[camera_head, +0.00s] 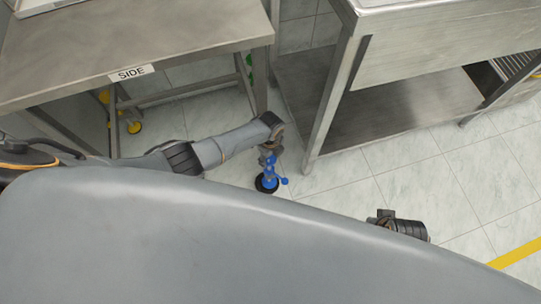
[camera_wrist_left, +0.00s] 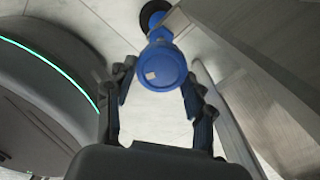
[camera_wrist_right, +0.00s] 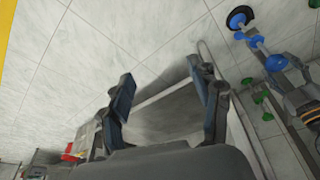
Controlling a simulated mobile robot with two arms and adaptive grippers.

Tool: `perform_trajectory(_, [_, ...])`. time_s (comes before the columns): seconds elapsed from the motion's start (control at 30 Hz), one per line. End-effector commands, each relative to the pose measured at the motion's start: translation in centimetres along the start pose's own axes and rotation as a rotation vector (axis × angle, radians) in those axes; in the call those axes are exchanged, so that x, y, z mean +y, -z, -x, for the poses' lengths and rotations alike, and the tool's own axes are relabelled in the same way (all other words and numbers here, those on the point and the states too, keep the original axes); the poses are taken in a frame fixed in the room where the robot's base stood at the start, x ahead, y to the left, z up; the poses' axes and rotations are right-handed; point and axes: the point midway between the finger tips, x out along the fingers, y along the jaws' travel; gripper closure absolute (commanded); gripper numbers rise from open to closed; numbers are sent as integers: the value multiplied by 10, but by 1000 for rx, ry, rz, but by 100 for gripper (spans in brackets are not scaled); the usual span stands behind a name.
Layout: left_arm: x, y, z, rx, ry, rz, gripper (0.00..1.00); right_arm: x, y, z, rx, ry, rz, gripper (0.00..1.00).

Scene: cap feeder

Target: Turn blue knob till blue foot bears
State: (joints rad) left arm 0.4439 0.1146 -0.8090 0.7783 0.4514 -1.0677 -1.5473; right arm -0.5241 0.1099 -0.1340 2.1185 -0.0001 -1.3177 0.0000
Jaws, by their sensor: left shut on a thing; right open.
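The blue foot (camera_head: 268,174) stands at the lower end of a table leg, with a black pad (camera_head: 265,186) at floor level. I cannot tell whether the pad bears on the floor. My left gripper (camera_head: 270,148) reaches down over it from the left. In the left wrist view the round blue knob (camera_wrist_left: 163,67) sits between the two fingers of the left gripper (camera_wrist_left: 158,76), which is shut on it; the black pad (camera_wrist_left: 152,12) shows beyond. The right wrist view also shows the blue knob (camera_wrist_right: 276,62) and blue shaft. My right gripper (camera_wrist_right: 160,75) is open and empty.
A steel table labelled SIDE (camera_head: 130,73) stands at left, with yellow feet (camera_head: 134,127) and green parts (camera_head: 249,60) below. A steel bench (camera_head: 400,110) with a low shelf stands at right. Tiled floor (camera_head: 430,180) is clear in front, with a yellow stripe (camera_head: 515,254).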

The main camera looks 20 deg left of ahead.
Motion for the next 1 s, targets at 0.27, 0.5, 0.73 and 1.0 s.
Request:
perform_trajectory(0.27, [-1,-1,2,0,1,-127,78,0,2,8,6,0,0,37])
perform_trajectory(0.5, [-1,-1,2,-1,2,-168,78,1,3,12,9,-2,2,37])
perform_trajectory(0.73, [-1,-1,3,-1,3,-173,78,2,2,11,5,-3,3,37])
perform_trajectory(1.0, [-1,-1,3,-1,3,-171,27,1,1,10,4,-3,3,37])
